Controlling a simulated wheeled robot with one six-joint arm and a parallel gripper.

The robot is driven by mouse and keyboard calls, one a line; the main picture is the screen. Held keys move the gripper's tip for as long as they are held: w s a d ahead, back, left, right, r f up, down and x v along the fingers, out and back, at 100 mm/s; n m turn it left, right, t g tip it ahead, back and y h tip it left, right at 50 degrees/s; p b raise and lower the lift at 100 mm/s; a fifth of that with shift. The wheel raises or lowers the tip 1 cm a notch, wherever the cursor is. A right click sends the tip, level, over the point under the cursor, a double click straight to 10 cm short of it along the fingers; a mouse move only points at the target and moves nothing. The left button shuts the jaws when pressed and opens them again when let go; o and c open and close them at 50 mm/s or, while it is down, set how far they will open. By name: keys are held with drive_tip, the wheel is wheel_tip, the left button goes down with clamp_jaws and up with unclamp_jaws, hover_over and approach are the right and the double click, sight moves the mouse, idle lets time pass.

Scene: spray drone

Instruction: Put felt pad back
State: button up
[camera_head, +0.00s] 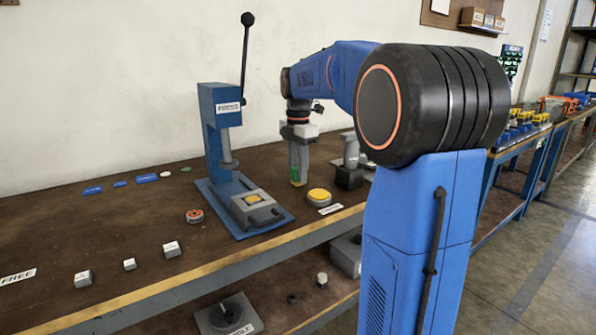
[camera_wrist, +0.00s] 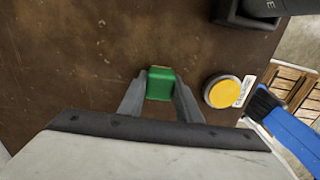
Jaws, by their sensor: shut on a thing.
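My gripper (camera_head: 297,180) hangs over the brown workbench, behind and left of a yellow-topped round piece. It is shut on a small green block (camera_wrist: 160,84), which sits between the two fingertips in the wrist view. The green also shows low between the fingers in the head view (camera_head: 296,182). I cannot tell for sure whether this green block is the felt pad. Whether it touches the bench is also unclear. The yellow-topped round piece (camera_head: 319,197) stands on the bench beside a white label; in the wrist view it is right of the gripper (camera_wrist: 222,92).
A blue lever press (camera_head: 217,130) stands left of my gripper, with a grey fixture (camera_head: 257,212) on its base. A dark holder (camera_head: 349,176) stands at right. An orange-brown ring (camera_head: 194,215), small blue pieces and white-labelled blocks lie left. Bench between is partly clear.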

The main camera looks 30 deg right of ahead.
drive_tip(key=o, duration=1)
drive_tip(key=shift+f, duration=0.1)
wheel_tip(320, 180, up, 12)
drive_tip(key=shift+r, duration=0.15)
idle(0.5)
